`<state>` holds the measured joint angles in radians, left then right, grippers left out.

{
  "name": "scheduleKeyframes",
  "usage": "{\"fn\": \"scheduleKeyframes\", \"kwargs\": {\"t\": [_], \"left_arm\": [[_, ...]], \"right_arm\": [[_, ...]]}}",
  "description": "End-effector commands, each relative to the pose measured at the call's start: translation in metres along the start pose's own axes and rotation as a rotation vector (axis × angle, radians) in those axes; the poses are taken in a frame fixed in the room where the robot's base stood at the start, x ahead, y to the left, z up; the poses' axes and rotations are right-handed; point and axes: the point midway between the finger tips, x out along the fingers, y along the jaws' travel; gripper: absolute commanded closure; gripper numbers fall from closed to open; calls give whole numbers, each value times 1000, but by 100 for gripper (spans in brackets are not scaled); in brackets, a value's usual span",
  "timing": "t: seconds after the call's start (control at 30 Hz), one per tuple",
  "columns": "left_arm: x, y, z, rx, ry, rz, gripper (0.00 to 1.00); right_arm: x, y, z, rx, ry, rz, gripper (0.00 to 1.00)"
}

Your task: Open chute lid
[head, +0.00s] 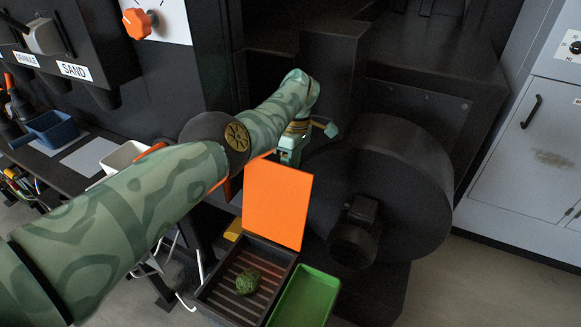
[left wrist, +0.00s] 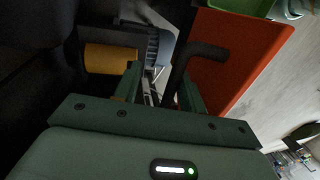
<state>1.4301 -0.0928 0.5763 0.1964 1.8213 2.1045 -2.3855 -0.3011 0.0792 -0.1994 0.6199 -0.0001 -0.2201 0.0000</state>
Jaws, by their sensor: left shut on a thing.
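The orange chute lid (head: 277,203) stands raised, nearly upright, at the back of a dark slatted chute (head: 228,290). A green turf clump (head: 248,281) lies on the slats. My left gripper (head: 288,158) is at the lid's upper edge. In the left wrist view, the lid (left wrist: 238,60) carries a dark bent handle (left wrist: 200,50), and my left gripper (left wrist: 162,96) is shut on its near end. The fingertips are partly hidden there. My right gripper is not in view.
A green tray (head: 308,297) sits right of the chute. A large dark drum (head: 405,190) with a motor stands behind it. A yellow part (head: 234,229) is left of the lid. A white bin (head: 122,158) and blue bin (head: 52,127) are on the left bench.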

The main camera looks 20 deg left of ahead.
Motion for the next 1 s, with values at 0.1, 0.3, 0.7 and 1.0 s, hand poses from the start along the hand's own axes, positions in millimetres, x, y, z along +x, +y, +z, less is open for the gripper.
{"fn": "scheduleKeyframes", "kwargs": {"t": [0.1,0.3,0.7,1.0], "left_arm": [[-5,2,-2,-1,4,8,66],[-34,2,-1,-1,3,12,66],[-102,3,-1,0,4,-3,66],[-120,-1,1,-1,-2,3,66]], "right_arm": [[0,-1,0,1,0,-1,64],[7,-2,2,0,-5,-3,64],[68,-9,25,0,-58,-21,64],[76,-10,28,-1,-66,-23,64]]}}
